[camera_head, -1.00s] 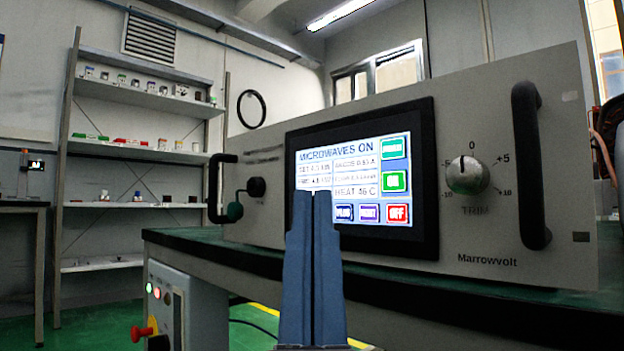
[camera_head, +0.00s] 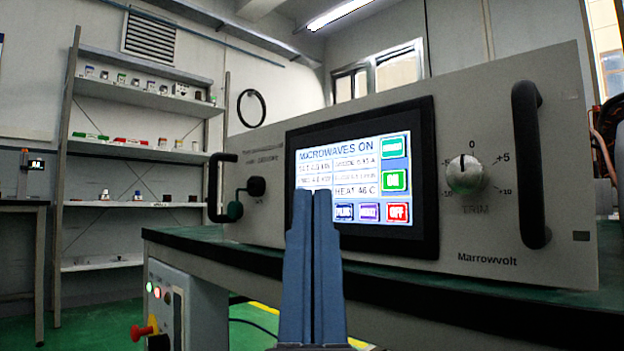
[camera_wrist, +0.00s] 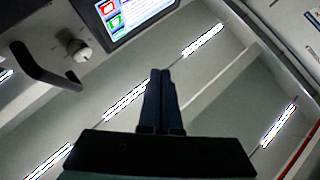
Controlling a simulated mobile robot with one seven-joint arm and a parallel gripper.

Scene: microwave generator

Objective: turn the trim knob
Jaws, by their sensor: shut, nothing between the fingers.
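The trim knob (camera_head: 467,175) is a round silver knob on the right part of the generator's grey front panel (camera_head: 480,110). Its dark pointer mark is near the top, close to the 0 of the scale. My gripper (camera_head: 312,195) is shut and empty, in front of the lower part of the screen in the head view, left of the knob and apart from it. In the wrist view my gripper (camera_wrist: 161,73) points up the picture, and the knob (camera_wrist: 79,50) shows at the upper left beside the screen.
The touch screen (camera_head: 352,160) reads MICROWAVES ON. A black handle (camera_head: 530,165) stands just right of the knob; another (camera_head: 216,188) is at the panel's left. The generator rests on a dark green bench top (camera_head: 190,238). A red emergency button (camera_head: 141,333) is below.

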